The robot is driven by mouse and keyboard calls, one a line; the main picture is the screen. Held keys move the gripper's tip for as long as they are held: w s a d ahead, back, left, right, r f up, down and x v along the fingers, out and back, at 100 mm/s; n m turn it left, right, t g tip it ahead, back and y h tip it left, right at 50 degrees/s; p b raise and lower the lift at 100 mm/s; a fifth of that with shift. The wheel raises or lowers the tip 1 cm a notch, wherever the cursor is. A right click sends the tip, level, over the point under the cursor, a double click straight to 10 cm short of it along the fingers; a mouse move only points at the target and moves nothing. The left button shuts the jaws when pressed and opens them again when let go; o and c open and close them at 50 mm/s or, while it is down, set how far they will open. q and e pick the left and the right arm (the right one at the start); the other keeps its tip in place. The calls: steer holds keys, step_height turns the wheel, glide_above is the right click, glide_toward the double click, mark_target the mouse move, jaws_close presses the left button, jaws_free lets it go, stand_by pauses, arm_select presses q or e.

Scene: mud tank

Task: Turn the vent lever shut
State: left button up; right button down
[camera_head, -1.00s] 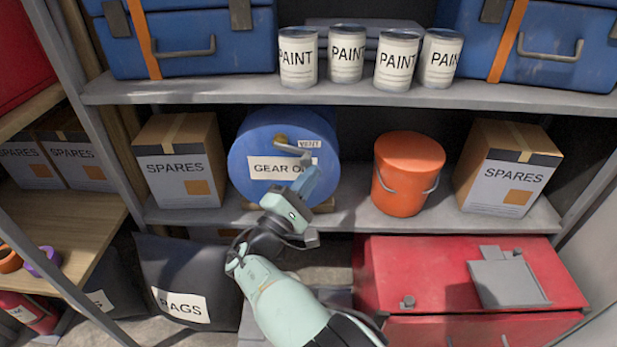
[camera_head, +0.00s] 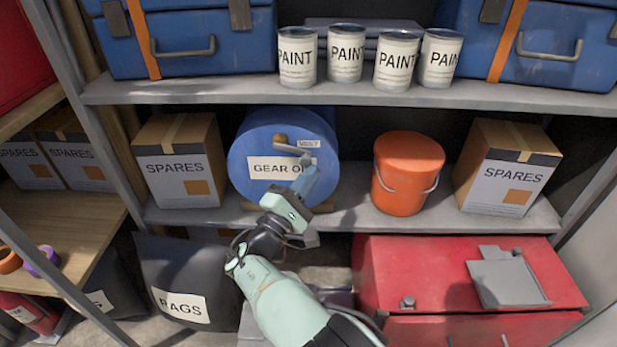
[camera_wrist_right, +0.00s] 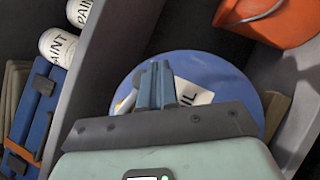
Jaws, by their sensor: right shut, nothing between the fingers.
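The blue drum (camera_head: 245,145), labelled GEAR OIL, lies on its side on the middle shelf. Near the top of its face is the vent, with a brass-coloured knob (camera_head: 281,138) and a grey lever (camera_head: 288,148) that points right and slightly down below the VENT label (camera_head: 308,144). My right gripper (camera_head: 309,168) is shut and empty in front of the drum's right side, close to the lever's free end. I cannot tell whether they touch. In the right wrist view the closed fingers (camera_wrist_right: 156,82) cover part of the drum (camera_wrist_right: 215,78). My left gripper is not in view.
An orange bucket (camera_head: 405,170) stands right of the drum. Boxes labelled SPARES (camera_head: 180,160) stand at left and right. Several paint cans (camera_head: 345,55) stand on the shelf above. A red chest (camera_head: 420,270) is below right. There is a gap between drum and bucket.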

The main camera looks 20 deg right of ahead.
steer(key=b+v, duration=0.1)
steer(key=v, duration=1.2)
steer(key=shift+s+a+f, duration=0.1)
steer(key=shift+a, duration=0.1)
